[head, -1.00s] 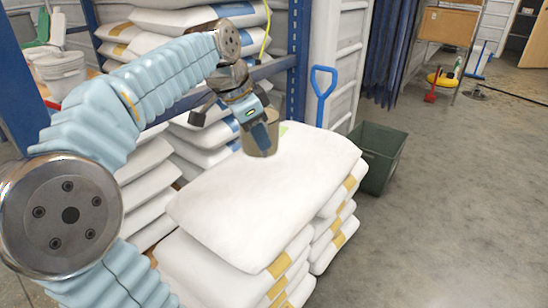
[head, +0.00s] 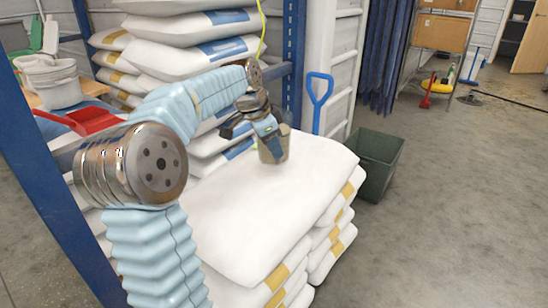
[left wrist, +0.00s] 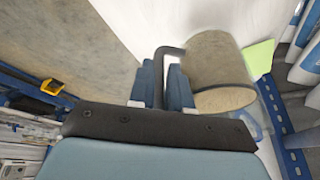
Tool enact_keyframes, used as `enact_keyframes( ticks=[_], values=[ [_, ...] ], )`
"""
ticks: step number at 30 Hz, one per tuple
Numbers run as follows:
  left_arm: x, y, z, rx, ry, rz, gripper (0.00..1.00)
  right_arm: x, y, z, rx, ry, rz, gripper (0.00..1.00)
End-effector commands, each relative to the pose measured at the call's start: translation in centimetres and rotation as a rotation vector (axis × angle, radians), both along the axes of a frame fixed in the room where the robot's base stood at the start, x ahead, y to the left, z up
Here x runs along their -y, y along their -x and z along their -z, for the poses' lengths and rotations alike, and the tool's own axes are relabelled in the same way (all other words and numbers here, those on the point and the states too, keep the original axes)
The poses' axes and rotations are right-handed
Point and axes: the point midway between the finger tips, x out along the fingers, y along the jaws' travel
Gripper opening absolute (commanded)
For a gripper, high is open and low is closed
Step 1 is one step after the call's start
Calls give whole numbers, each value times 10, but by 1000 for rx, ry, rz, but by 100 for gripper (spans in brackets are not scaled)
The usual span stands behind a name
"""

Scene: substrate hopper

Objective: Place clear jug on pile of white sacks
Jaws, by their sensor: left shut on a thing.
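The clear jug (head: 274,148) looks tan and see-through and stands upright over the far part of the top sack on the pile of white sacks (head: 250,215). I cannot tell whether its base touches the sack. My left gripper (head: 268,134) is shut on the jug's handle, on the near side of its body. In the left wrist view the dark bent handle sits between the fingers (left wrist: 163,88), with the jug (left wrist: 218,65) to their right. The white sack (left wrist: 130,22) shows behind. My right gripper is not in view.
A blue rack post (head: 292,60) and a blue-handled shovel (head: 317,103) stand just behind the pile. A dark green bin (head: 378,160) is at its right. More sacks (head: 185,55) fill the rack at the back.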

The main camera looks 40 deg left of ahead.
Motion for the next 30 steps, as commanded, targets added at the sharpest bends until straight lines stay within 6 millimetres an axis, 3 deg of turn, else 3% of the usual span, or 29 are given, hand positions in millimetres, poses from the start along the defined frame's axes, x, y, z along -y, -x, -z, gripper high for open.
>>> enact_keyframes(
  ticks=[6, 16, 17, 21, 30],
  values=[
    [-1, -2, 33, 0, 1, -2, 0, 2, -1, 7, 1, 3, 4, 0],
    [-1, -3, 36, 1, 0, 0, 0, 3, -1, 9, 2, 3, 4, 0],
    [-1, -2, 37, -1, 1, -1, 20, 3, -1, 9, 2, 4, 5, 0],
    [-1, -2, 36, -1, 1, -1, 41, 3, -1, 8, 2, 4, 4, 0],
    [-1, -2, 34, -1, 1, -1, 44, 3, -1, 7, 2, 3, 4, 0]
  ],
)
